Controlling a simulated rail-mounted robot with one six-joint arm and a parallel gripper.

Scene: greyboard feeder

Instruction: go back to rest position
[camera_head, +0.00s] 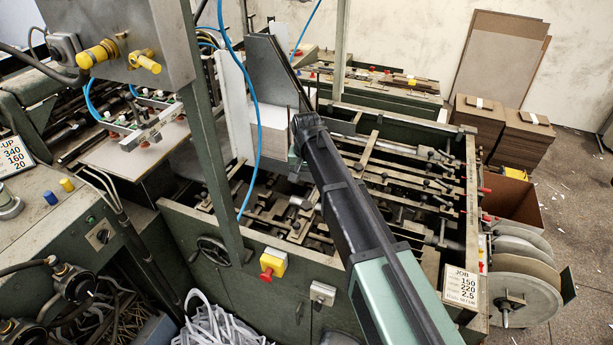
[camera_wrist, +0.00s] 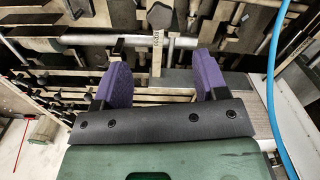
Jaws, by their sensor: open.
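My gripper shows in the wrist view (camera_wrist: 162,82) with two purple pads set wide apart on a dark bar. It is open, and nothing is between the pads. A metal bar with a small marked scale strip (camera_wrist: 157,52) lies beyond them. In the head view my arm reaches from the bottom right up over the green feeder machine (camera_head: 270,262). The arm's far end is near the feeder's stack of pale board (camera_head: 270,135), and the fingers are hidden there.
A blue hose (camera_head: 250,100) hangs close to the arm's left and also shows in the wrist view (camera_wrist: 272,95). A green post (camera_head: 212,130) stands left. Rods and clamps fill the machine bed. Stacked boards (camera_head: 478,125) and a wheel (camera_head: 520,270) are at right.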

